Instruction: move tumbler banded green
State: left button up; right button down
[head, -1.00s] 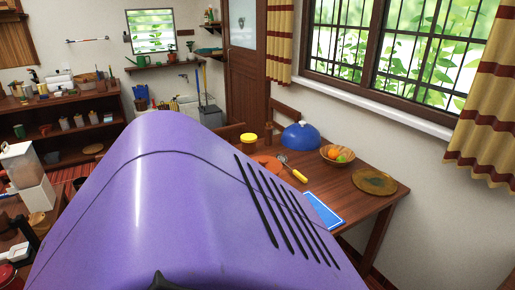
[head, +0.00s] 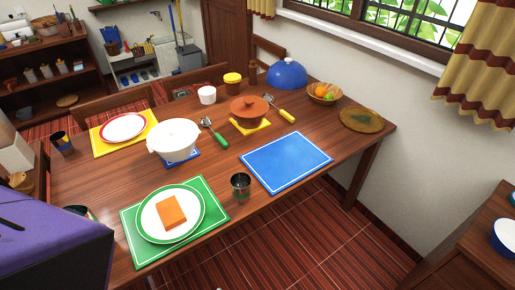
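A dark metallic tumbler (head: 240,185) stands upright on the wooden table, between the green placemat and the blue placemat. A greenish tint shows on it, but it is too small to make out a band clearly. A second dark tumbler (head: 62,143) with a yellowish band stands at the table's left end, beside the yellow placemat. A third tumbler (head: 76,210) is mostly hidden behind the purple shape at lower left, so its band cannot be read. Neither of my grippers is in view.
A counter with a blue bowl stands at right.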

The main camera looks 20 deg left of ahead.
aim_at(240, 182)
jog(key=i+j+u, duration=0.1)
jog(key=u, duration=0.35)
jog(key=i+u, duration=0.3)
jog(key=u, duration=0.15)
